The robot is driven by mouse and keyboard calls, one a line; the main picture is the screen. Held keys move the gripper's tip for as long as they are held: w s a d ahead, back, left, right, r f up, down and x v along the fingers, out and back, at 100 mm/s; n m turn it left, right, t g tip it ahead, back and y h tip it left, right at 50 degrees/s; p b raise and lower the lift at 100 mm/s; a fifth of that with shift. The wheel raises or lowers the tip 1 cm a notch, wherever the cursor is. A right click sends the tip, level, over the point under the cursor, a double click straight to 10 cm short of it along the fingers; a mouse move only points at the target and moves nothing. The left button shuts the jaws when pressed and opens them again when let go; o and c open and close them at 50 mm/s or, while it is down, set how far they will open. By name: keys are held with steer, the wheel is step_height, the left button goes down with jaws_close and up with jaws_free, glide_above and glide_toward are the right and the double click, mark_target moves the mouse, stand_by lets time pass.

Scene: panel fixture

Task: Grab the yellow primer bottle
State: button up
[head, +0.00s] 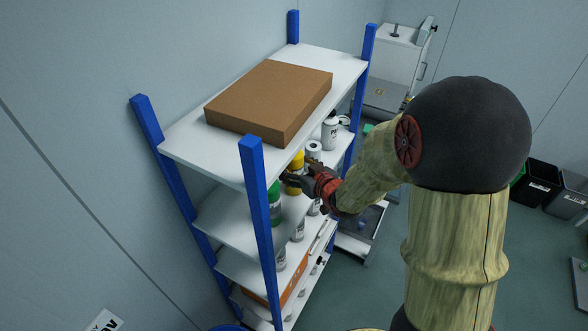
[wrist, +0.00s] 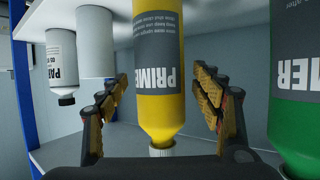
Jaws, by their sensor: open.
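The yellow primer bottle (wrist: 160,105) is in the middle of the wrist view, with a grey label reading PRIMER. The wrist picture shows it upside down. My gripper (wrist: 160,95) is open, with one finger on each side of the bottle. A gap shows between the bottle and each finger, and the bottle stands between them.
A green primer bottle (wrist: 296,90) stands close by on the right in the wrist view. White containers (wrist: 95,42) and a white paint bottle (wrist: 62,65) are on the left. In the head view a brown box (head: 270,100) lies on the shelf's top board; blue posts (head: 259,200) bound the rack.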

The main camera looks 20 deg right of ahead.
steer(key=shift+w+a+f, duration=0.1)
steer(key=shift+w+f, duration=0.05)
steer(key=shift+w, duration=0.25)
steer(key=c, duration=1.5)
